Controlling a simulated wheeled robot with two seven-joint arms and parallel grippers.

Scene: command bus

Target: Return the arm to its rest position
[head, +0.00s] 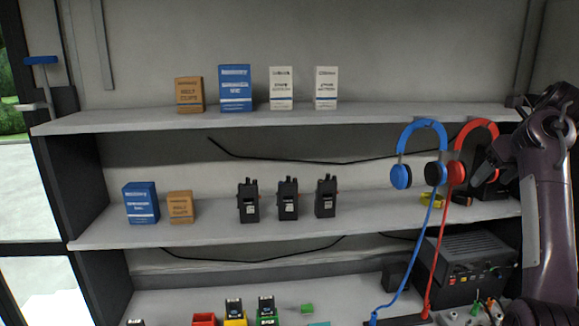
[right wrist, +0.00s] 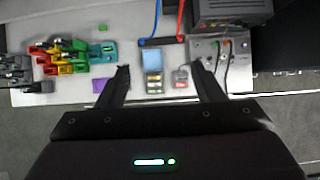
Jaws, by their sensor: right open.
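My right arm (head: 550,200) rises along the right edge of the head view and bends at its top, beside the red headset (head: 479,140). My right gripper (right wrist: 160,78) shows in the right wrist view with its two dark fingers spread apart. Nothing is held between them. Beyond the fingers, a handheld device (right wrist: 153,70) with a small screen and a small red-and-white item (right wrist: 181,77) lie on the pale counter (right wrist: 120,20). My left gripper is not in view.
A blue headset (head: 420,150) hangs from the upper shelf (head: 300,120), its cord running down. Several radios, including one upright (head: 288,200), and boxes stand on the shelves. A dark radio unit (head: 465,268) sits low at right. Colored bins (right wrist: 70,55) hold devices on the counter.

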